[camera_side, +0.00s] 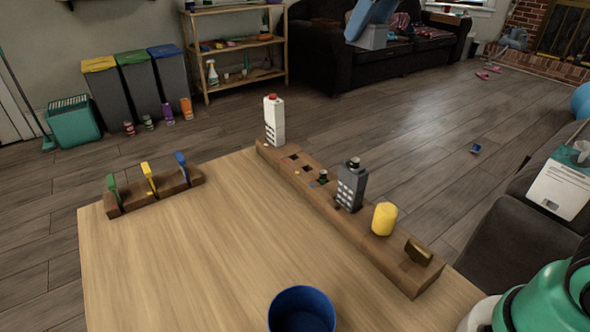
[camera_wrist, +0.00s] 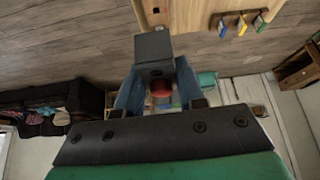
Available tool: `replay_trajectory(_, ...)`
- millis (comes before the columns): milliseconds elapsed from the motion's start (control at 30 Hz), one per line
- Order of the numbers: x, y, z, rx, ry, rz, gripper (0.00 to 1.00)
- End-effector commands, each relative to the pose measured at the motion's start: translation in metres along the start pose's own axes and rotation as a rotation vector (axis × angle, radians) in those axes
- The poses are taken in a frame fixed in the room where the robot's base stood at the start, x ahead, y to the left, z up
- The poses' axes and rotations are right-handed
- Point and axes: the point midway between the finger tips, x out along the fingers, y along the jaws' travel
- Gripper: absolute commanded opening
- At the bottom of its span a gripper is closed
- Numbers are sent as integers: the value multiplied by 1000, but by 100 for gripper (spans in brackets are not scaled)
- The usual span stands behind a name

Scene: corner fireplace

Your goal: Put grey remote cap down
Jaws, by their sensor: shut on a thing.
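My gripper (camera_wrist: 157,78) shows in the wrist view, its blue fingers shut on a dark grey boxy piece, which looks like the grey remote cap (camera_wrist: 155,47). A small red round thing (camera_wrist: 160,89) shows between the fingers, below the grey piece; I cannot tell what it belongs to.
The holder also bears a white remote with a red top (camera_side: 274,122), a yellow cylinder (camera_side: 384,219) and a brass piece (camera_side: 418,252). A smaller rack (camera_side: 155,193) with coloured pieces stands at left. A blue cup (camera_side: 302,309) stands in front. The table's middle (camera_side: 240,235) is clear.

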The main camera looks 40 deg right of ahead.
Motion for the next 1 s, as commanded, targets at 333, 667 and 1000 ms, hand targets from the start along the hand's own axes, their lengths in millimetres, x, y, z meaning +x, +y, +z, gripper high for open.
replay_trajectory(333, 94, -101, -31, -423, -12, -240, 0)
replay_trajectory(667, 147, -161, -19, -653, 2, -374, 0)
replay_trajectory(1000, 217, -162, 21, -656, 3, -375, 0)
